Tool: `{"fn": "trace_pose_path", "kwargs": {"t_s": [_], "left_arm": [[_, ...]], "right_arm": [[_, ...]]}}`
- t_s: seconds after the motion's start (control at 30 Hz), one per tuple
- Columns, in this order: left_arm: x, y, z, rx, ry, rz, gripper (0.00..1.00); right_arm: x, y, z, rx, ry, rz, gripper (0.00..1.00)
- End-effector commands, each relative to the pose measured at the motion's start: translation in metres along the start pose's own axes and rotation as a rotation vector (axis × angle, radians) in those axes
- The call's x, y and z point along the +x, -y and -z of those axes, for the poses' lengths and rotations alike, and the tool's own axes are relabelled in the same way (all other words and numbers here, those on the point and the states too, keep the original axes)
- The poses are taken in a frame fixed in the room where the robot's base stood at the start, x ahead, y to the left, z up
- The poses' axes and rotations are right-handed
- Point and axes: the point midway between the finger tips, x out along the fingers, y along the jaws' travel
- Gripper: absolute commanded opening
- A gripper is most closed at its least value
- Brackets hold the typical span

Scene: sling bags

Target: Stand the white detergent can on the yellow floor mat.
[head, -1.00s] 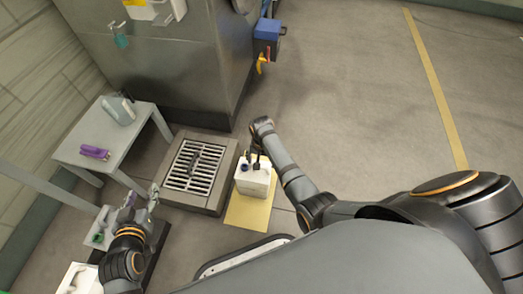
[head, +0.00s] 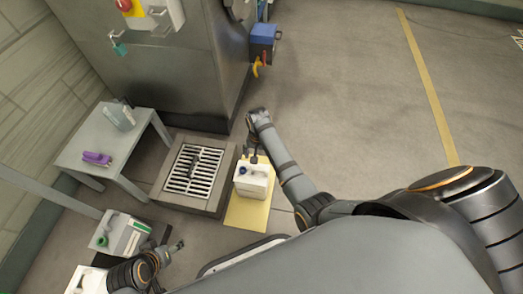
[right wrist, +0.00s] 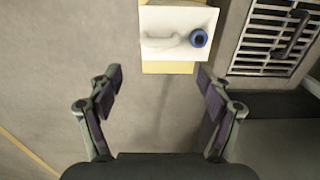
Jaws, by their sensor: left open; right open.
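The white detergent can (head: 255,182) with a blue cap stands upright on the yellow floor mat (head: 247,215), near the mat's far end. My right gripper (head: 252,154) is at the can's far, upper side. In the right wrist view the right gripper (right wrist: 160,77) is open and empty, its fingers apart from the can (right wrist: 170,25), which shows from above with its handle and blue cap. Part of the mat (right wrist: 168,67) shows beside the can there. My left gripper (head: 176,252) is low at the left, open, away from the can.
A floor drain grate (head: 190,170) in a raised frame lies left of the mat. A grey table (head: 140,140) holds a purple item (head: 97,158) and a grey jug (head: 120,115). A white container with a green cap (head: 122,234) stands near my left gripper. Floor to the right is clear.

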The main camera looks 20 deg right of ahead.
Motion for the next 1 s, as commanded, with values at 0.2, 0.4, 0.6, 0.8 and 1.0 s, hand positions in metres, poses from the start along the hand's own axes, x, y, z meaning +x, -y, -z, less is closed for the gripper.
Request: {"fn": "trace_pose_path", "kwargs": {"t_s": [0.2, 0.4, 0.6, 0.8, 1.0], "left_arm": [[0.001, 0.0, 0.0, 0.0, -0.002, 0.0, 0.52], [0.0, 0.0, 0.0, 0.0, -0.002, 0.0, 0.52], [0.001, 0.0, 0.0, 0.0, -0.001, 0.0, 0.52], [0.001, 0.0, 0.0, 0.0, -0.002, 0.0, 0.52], [0.0, 0.0, 0.0, 0.0, -0.002, 0.0, 0.52]], "right_arm": [[0.014, -0.016, -0.014, -0.041, -0.015, 0.019, 0.79], [0.029, -0.084, -0.081, -0.292, -0.148, 0.118, 0.79], [-0.007, -0.124, -0.141, -0.543, -0.29, 0.192, 0.79], [-0.029, -0.131, -0.159, -0.631, -0.343, 0.216, 0.79], [-0.029, -0.131, -0.159, -0.631, -0.343, 0.217, 0.79]]}}
